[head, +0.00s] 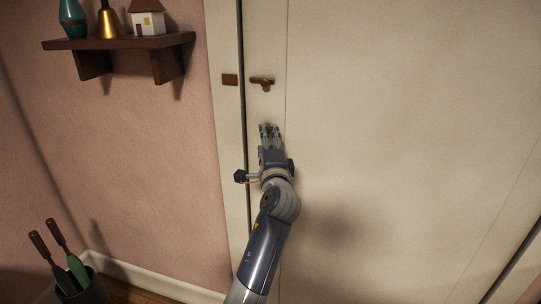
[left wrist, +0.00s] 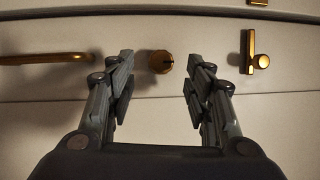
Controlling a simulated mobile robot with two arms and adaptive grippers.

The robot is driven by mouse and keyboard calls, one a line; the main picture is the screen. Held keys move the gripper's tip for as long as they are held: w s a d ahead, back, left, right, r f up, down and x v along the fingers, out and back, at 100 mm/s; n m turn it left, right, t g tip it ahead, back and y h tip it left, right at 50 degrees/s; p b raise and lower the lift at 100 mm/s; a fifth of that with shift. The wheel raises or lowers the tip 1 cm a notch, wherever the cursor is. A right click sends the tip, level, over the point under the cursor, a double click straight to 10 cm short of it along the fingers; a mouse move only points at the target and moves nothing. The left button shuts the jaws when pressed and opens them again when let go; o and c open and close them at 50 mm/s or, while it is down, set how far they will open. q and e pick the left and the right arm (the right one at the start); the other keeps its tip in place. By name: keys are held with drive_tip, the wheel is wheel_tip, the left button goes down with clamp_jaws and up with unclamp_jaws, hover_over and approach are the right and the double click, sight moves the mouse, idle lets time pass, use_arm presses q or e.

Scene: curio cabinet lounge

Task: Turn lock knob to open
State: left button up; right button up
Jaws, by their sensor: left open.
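A round brass lock knob (left wrist: 160,62) with a dark pointer mark sits on the pale door (head: 390,120). In the left wrist view it lies between the two spread fingertips of my left gripper (left wrist: 160,75), a little nearer the left finger, with gaps on both sides. My left gripper (head: 269,130) is open and empty, reaching up to the door just below a brass latch (head: 262,82). In the head view the hand largely hides the knob. The latch also shows right of the fingers in the wrist view (left wrist: 249,52). My right gripper is out of view.
A brass bar handle (left wrist: 45,58) lies left of the knob in the wrist view. A brass plate (head: 230,79) is on the door frame. A wooden shelf (head: 120,41) with ornaments hangs at upper left.

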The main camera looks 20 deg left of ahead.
use_arm(q)
drive_tip(key=v, duration=0.8)
drive_tip(key=s+d+f+g+h, duration=0.1)
drive_tip(key=d+f+h, duration=0.2)
drive_tip(key=f, duration=1)
drive_tip(key=d+f+g+h, duration=0.2)
drive_tip(key=f, duration=1)
drive_tip(key=s+d+f+g+h, duration=0.1)
drive_tip(key=d+f+h, duration=0.2)
drive_tip(key=f, duration=1)
drive_tip(key=s+f+n+g+h, duration=0.1)
drive_tip(key=s+f+g, duration=0.1)
drive_tip(key=s+f, duration=0.7)
drive_tip(key=s+f+n+g, duration=0.25)
drive_tip(key=s+f, duration=0.45)
drive_tip(key=f, duration=0.5)
drive_tip(key=s+a+f+n+g, duration=0.1)
drive_tip(key=s+f, duration=0.4)
drive_tip(key=s, duration=0.7)
drive_tip(key=s+a+f+n+g, duration=0.2)
drive_tip(key=s+f, duration=0.4)
drive_tip(key=s, duration=0.7)
drive_tip(key=s+a+f+n+g+h, duration=0.1)
drive_tip(key=s+f+n+g, duration=0.2)
drive_tip(key=s, duration=0.9)
wheel_tip(320, 180, down, 2)
drive_tip(key=shift+s+f+g, duration=0.2)
drive_tip(key=shift+g, duration=0.15)
